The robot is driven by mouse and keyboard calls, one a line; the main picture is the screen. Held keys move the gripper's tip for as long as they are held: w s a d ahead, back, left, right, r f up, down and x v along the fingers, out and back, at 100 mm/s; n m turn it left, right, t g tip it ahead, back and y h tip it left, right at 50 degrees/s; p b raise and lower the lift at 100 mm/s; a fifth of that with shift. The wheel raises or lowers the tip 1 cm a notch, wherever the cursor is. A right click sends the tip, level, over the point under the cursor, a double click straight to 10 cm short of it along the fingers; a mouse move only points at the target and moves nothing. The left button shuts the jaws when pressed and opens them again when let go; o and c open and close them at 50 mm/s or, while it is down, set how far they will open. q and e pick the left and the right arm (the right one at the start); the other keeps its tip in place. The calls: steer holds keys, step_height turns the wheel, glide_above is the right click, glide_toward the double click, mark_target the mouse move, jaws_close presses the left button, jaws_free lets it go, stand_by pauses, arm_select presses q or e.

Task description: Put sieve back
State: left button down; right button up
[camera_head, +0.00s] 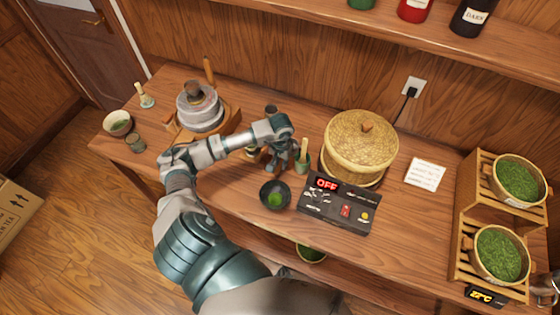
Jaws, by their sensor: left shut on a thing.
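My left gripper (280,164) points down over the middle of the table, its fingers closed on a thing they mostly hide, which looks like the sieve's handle. Just below the fingertips is a dark round dish (284,188) with green powder in it; I cannot tell whether this is the sieve or a bowl under it. A green cup (303,165) with a pale upright tool stands right beside the gripper. A small beige thing (252,152) shows partly behind the wrist.
A stone mill (200,110) stands left on a wooden base. A bowl (118,123), a small cup (135,143) and a whisk (145,97) are at the far left. A black control panel (340,215), a lidded steamer (361,147) and a rack with green-filled baskets (519,180) are to the right.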

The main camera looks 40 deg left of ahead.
arm_select(q)
steer(key=shift+s+r, duration=0.1)
steer(key=c, duration=1.5)
jaws_free()
steer(key=shift+a+f, duration=0.3)
steer(key=shift+c, duration=0.2)
steer(key=o, duration=0.4)
steer(key=shift+a, duration=0.2)
steer(key=shift+o, duration=0.2)
steer(key=shift+a+f, duration=0.1)
steer(key=shift+a, duration=0.15)
steer(key=shift+d+r, duration=0.2)
steer(key=shift+d, duration=0.1)
steer(key=shift+d+r, duration=0.15)
steer(key=shift+r, duration=0.2)
step_height(320, 180, up, 12)
steer(key=b, duration=0.1)
steer(key=shift+f, duration=0.25)
arm_select(e)
steer(key=shift+s+a+f, duration=0.2)
steer(key=shift+a+f, duration=0.1)
steer(key=shift+f, duration=0.2)
arm_select(q)
steer(key=shift+d, duration=0.1)
arm_select(e)
steer(key=shift+d, duration=0.1)
